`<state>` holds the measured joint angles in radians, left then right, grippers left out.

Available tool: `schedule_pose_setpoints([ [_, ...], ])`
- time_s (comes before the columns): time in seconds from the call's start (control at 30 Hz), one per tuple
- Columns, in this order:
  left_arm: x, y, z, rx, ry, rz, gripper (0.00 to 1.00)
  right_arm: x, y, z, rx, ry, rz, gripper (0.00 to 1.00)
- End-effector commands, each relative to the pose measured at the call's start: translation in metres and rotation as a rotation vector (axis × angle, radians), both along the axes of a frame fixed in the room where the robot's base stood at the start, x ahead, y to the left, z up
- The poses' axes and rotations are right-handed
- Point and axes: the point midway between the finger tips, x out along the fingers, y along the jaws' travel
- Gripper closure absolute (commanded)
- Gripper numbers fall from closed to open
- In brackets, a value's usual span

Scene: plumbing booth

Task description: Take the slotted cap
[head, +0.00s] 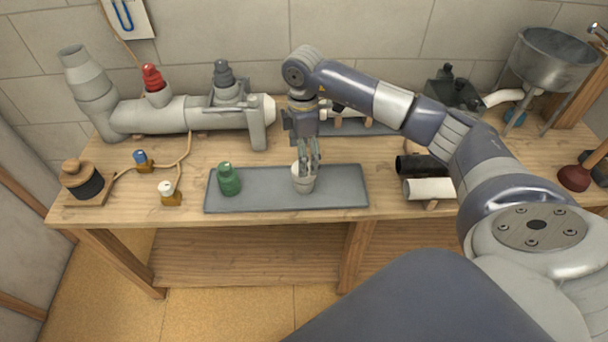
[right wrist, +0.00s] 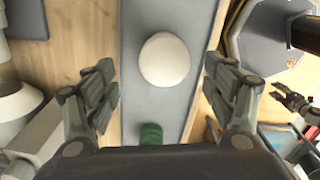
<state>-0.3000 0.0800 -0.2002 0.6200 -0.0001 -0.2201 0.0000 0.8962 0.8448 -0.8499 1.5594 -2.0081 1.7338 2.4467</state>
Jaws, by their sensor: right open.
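A white rounded cap (head: 303,183) stands on the grey mat (head: 265,191) on the bench. In the right wrist view its smooth round top (right wrist: 164,60) shows, and I make out no slot. A green cap (head: 229,181) stands on the mat to its left and shows partly in the wrist view (right wrist: 151,134). I cannot tell which cap is slotted. My right gripper (head: 308,158) is open just above the white cap, its fingers (right wrist: 162,88) on either side, apart from it in the wrist view. My left gripper (right wrist: 292,98) shows small at the right edge of that view, its jaws unclear.
A grey pipe (head: 160,116) with a red cap (head: 152,78) and a grey cap (head: 224,74) lies behind. Black and white tubes (head: 428,188) lie right of the mat. Small valves (head: 170,193) sit at left. The mat between the two caps is clear.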

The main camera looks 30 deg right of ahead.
Motion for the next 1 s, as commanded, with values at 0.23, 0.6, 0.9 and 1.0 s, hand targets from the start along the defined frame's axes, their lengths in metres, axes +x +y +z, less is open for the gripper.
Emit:
schedule_pose_setpoints([
  [0.23,0.000,0.000,0.008,0.000,0.000,0.000,0.60,-0.003,0.001,-0.020,0.002,0.003,0.002,0.23],
  [0.6,0.000,0.000,0.017,0.000,0.000,0.000,0.60,-0.005,0.003,-0.062,0.003,-0.003,0.002,0.23],
  [0.9,0.000,0.000,0.016,0.000,0.000,0.000,0.60,-0.005,0.003,-0.062,0.004,-0.004,0.002,0.48],
  [1.0,0.000,0.000,0.016,0.000,0.000,0.000,0.60,-0.005,0.003,-0.062,0.004,-0.004,0.002,0.70],
])
